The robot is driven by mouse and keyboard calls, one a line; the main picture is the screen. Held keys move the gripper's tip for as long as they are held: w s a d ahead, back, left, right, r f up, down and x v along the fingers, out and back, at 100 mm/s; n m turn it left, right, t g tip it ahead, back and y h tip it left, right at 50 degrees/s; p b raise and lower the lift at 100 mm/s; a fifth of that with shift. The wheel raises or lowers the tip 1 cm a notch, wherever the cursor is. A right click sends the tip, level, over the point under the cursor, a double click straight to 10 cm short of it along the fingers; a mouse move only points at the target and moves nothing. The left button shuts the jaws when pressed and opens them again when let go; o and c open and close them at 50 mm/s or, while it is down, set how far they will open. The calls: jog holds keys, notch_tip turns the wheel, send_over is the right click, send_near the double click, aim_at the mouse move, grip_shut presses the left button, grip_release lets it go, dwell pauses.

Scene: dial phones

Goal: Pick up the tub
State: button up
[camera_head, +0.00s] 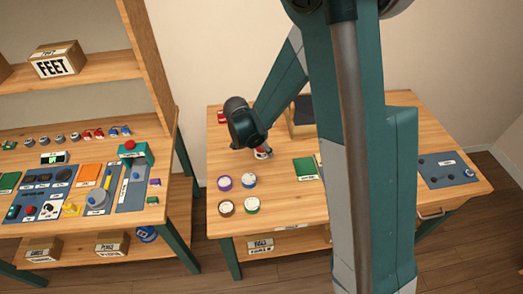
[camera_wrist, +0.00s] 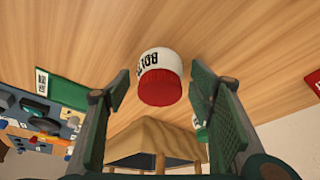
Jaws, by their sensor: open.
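A small white and red tub (camera_head: 262,153) with dark lettering stands on the right-hand wooden table, just below my gripper (camera_head: 258,146). In the wrist view the tub (camera_wrist: 159,77) shows a white lettered band and a red part, and appears between the two fingers. My gripper (camera_wrist: 159,90) is open, with a gap visible between each finger and the tub. The far side of the tub is hidden. In the head view the fingertips are small and partly hidden by the wrist.
A green flat item (camera_head: 305,169) lies to the right of the tub. A wooden open box (camera_head: 299,130) stands behind, partly hidden by my arm. A red item (camera_head: 222,117) sits back left.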

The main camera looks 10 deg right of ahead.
jog(key=shift+c, duration=0.4)
jog(key=c, duration=0.9)
jog(key=shift+r, duration=0.1)
jog(key=shift+r+p, duration=0.75)
jog(key=shift+r, duration=4.15)
